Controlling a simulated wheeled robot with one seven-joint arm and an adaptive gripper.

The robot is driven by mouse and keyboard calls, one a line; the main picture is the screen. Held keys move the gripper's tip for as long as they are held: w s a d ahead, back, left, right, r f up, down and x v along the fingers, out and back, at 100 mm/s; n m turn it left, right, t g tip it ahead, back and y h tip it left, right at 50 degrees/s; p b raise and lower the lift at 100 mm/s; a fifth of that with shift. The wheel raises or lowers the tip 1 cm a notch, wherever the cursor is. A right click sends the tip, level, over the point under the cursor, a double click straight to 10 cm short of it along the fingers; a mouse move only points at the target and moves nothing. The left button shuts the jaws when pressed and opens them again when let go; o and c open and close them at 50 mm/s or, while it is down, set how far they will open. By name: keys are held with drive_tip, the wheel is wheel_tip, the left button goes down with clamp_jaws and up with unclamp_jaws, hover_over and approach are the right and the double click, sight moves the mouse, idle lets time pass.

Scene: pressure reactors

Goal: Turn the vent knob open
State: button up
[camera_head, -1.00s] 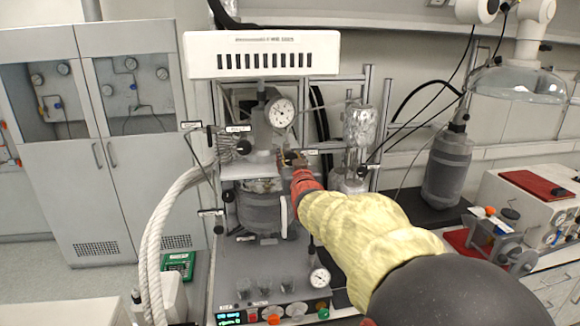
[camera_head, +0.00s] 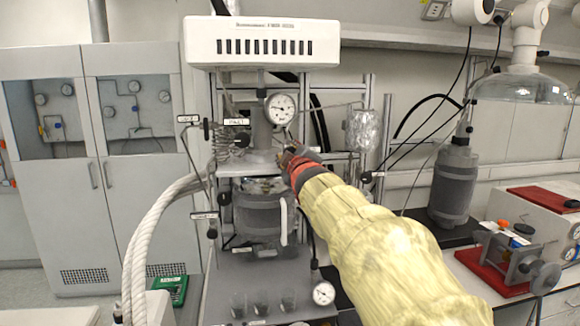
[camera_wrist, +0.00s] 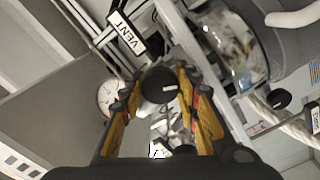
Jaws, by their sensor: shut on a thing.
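The vent knob (camera_wrist: 159,85) is a round black knob with a white mark, between the fingertips in the wrist view. A white label reading VENT (camera_wrist: 126,37) is beside it, at its upper left. My gripper (camera_wrist: 157,92) has its yellow and black fingers on either side of the knob and is shut on it. In the head view my gripper (camera_head: 288,150) reaches the reactor's upper frame, just below the pressure gauge. There the knob is hidden behind my gripper and arm.
The pressure gauge (camera_head: 281,108) is close above my gripper. A thick white hose (camera_head: 150,235) curves down at the left. A white hood (camera_head: 262,44) overhangs the top.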

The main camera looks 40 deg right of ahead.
drive_tip(key=n+b, duration=0.2)
drive_tip(key=n, duration=0.2)
drive_tip(key=shift+f+n, duration=0.1)
drive_tip(key=shift+n, duration=0.3)
idle(0.4)
drive_tip(key=o, duration=1.2)
drive_tip(key=shift+c, duration=0.2)
drive_tip(key=v, duration=0.8)
